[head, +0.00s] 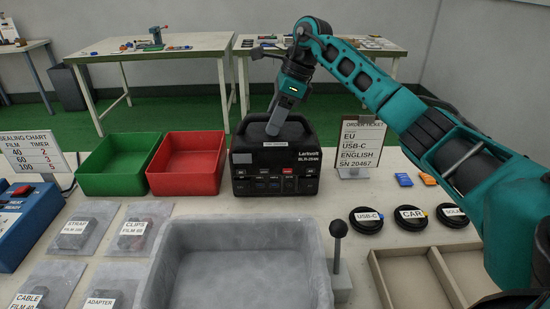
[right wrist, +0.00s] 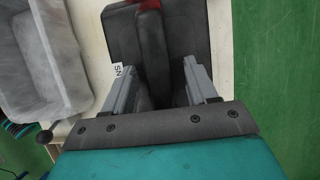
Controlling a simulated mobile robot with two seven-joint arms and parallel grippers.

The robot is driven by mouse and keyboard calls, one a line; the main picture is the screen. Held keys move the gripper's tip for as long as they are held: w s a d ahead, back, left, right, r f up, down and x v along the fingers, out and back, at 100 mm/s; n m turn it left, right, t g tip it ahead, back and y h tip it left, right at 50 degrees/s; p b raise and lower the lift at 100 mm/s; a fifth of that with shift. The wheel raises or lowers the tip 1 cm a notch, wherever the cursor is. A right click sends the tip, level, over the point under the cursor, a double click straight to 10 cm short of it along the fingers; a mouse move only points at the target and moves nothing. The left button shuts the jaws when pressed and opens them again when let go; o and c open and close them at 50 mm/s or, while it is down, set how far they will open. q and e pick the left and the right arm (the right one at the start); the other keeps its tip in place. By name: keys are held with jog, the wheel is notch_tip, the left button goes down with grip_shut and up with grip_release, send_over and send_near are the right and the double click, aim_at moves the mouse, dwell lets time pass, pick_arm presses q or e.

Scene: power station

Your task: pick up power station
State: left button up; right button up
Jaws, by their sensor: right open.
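The power station (head: 275,181) is a black box with a top handle and a front panel of sockets and a red switch. It stands upright on the table behind the grey tray. My right gripper (head: 277,124) reaches down from above at its handle. In the right wrist view the open fingers (right wrist: 162,68) are on either side of the dark handle bar (right wrist: 153,45), with gaps visible. I cannot tell how deep the fingers reach. My left gripper is not in view.
A red bin (head: 188,182) and a green bin (head: 112,185) stand left of the power station. An order ticket stand (head: 360,145) is to its right. The grey tray (head: 245,238) and a lever (head: 338,250) are in front. Coiled cables (head: 367,220) lie at right.

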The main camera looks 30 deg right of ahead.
jog(key=shift+f, duration=0.25)
dwell(0.4)
jog(key=shift+c, duration=0.2)
grip_shut()
dwell(0.3)
dwell(0.8)
jog(key=shift+w+r, duration=0.1)
jog(key=shift+r, duration=0.3)
jog(key=shift+f, duration=0.1)
